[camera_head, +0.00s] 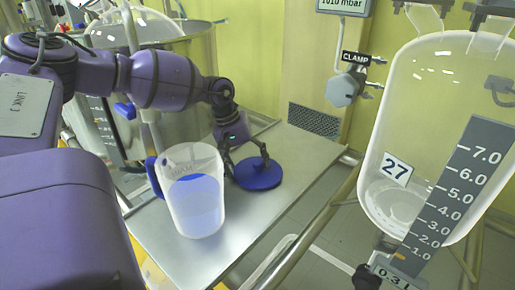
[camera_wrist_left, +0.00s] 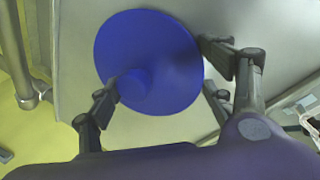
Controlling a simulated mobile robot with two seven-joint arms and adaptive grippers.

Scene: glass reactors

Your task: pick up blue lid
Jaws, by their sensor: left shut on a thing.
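The blue lid (camera_head: 259,176) is a round disc at the right part of the metal table, just right of the jug. In the left wrist view the lid (camera_wrist_left: 160,45) shows its face with a round raised knob (camera_wrist_left: 134,90). My left gripper (camera_head: 248,162) reaches down over the lid and is shut on it. In the left wrist view one finger of the gripper (camera_wrist_left: 163,86) is beside the knob and the other is at the lid's right rim. I cannot tell whether the lid rests on the table. My right gripper is not in view.
A clear jug (camera_head: 195,205) with blue liquid and a blue handle stands close left of the lid. The metal table (camera_head: 309,153) is bare to the right. A glass vessel (camera_head: 431,130) labelled 27 with a scale hangs at right. A metal vessel (camera_head: 200,47) stands behind my arm.

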